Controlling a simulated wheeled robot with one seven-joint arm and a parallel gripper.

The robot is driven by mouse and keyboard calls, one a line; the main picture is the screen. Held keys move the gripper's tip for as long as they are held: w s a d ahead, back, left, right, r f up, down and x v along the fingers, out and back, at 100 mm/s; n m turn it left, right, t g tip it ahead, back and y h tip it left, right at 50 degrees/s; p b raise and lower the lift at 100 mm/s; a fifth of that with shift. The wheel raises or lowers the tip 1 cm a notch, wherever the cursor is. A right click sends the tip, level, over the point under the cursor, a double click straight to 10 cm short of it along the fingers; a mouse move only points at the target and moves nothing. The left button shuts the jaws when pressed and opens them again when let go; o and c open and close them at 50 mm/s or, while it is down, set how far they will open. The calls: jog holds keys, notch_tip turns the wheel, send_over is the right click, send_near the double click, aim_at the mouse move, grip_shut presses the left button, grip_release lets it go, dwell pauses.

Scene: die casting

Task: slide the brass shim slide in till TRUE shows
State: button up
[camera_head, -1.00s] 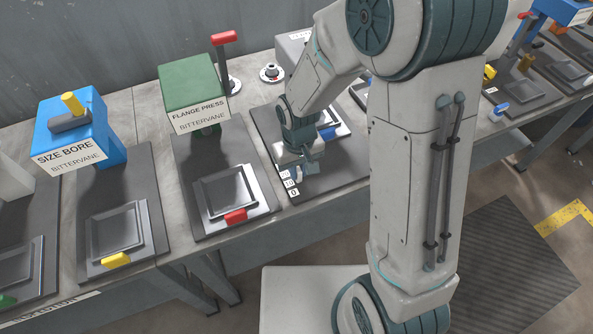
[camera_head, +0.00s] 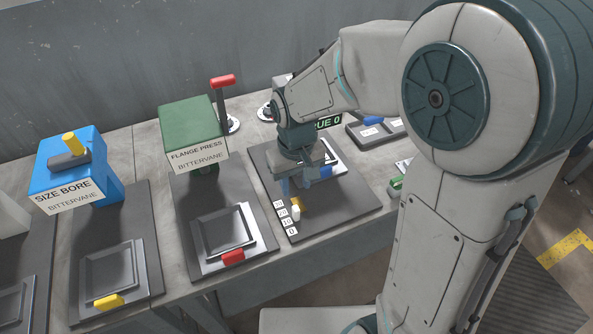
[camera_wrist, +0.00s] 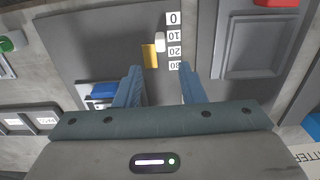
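The brass shim slide (camera_head: 296,203) lies on the dark plate beside a printed scale of 0, 10, 20 and 30. It also shows in the wrist view (camera_wrist: 150,55). A white piece (camera_wrist: 160,42) sits at its end, beside the scale between the 10 and the 20. Behind my wrist, a green-lit display (camera_head: 327,123) reads "RUE 0", its left end hidden by my arm. My gripper (camera_wrist: 159,68) is open and empty. Its two blue fingers are apart, above the plate, farther back than the slide and clear of it.
The green flange press (camera_head: 192,135), with a red-handled lever (camera_head: 223,82), stands to the left. The blue size bore station (camera_head: 70,170) is farther left. A tray with compartments (camera_head: 372,132) is at the right, and a green item (camera_head: 396,183) lies near the bench edge.

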notch_tip(320, 180, up, 3)
jog(key=shift+r, duration=0.2)
dwell(0.5)
jog(key=s+d+r+m+t, duration=0.1)
jog(key=s+d+r+m, duration=0.1)
jog(key=s+d, duration=0.3)
jog(key=s+d+r+m+t, duration=0.2)
jog(key=s+d, duration=0.3)
jog(key=d, duration=0.4)
jog(key=shift+s+r+m, duration=0.3)
jog(key=shift+s+r, duration=0.1)
jog(key=shift+r, duration=0.25)
dwell(2.7)
